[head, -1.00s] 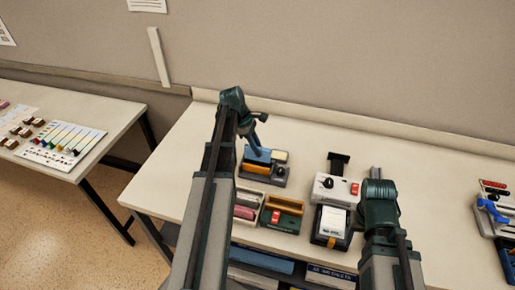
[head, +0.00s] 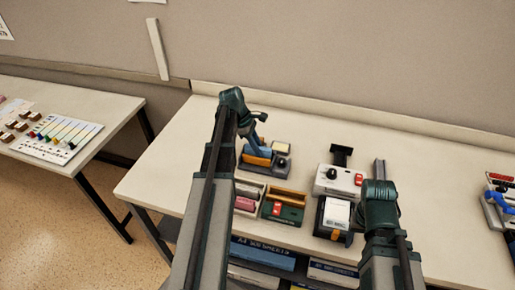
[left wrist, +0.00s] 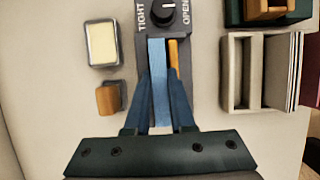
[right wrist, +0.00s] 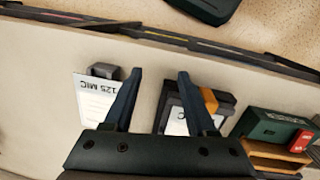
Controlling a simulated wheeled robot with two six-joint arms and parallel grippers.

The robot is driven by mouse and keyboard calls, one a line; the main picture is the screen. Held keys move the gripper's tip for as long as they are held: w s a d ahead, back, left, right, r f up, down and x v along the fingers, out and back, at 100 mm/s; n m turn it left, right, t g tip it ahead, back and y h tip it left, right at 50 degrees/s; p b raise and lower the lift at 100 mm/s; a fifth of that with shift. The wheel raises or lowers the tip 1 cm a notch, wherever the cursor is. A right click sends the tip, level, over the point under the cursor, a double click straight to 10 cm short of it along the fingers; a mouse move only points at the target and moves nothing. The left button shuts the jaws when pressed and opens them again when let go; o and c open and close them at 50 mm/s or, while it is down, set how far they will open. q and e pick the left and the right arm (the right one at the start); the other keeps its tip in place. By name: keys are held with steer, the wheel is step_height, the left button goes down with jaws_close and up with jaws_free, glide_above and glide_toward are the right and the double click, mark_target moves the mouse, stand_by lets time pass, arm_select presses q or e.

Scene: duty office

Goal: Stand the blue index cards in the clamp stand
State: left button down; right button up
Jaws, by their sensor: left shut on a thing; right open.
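In the left wrist view the blue index cards (left wrist: 156,62) show as a narrow upright edge between my left gripper's fingers. My left gripper (left wrist: 158,85) is shut on them, over the clamp stand (left wrist: 183,14). The stand is dark, with a black knob between the words TIGHT and OPEN and an orange jaw (left wrist: 173,52) beside the cards. How deep the cards sit in the slot I cannot tell. In the head view the stand (head: 283,166) is partly behind my left gripper (head: 253,143). My right gripper (right wrist: 160,74) is open and empty over the table.
A yellow pad (left wrist: 102,44) and a wooden block (left wrist: 109,98) lie left of the stand in the left wrist view. A light divided tray (left wrist: 228,70) is to its right. A grey device with a red button (head: 338,180) stands near my right arm.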

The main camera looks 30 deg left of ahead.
arm_select(q)
steer(key=shift+s+d+f, duration=0.25)
steer(key=shift+s+f, duration=0.15)
steer(key=shift+s, duration=0.1)
arm_select(e)
steer(key=shift+f, duration=0.35)
arm_select(q)
steer(key=c, duration=0.7)
jaws_free()
steer(key=shift+s, duration=0.15)
arm_select(e)
steer(key=shift+s, duration=0.2)
arm_select(q)
steer(key=shift+r, duration=0.1)
arm_select(e)
steer(key=shift+r, duration=0.1)
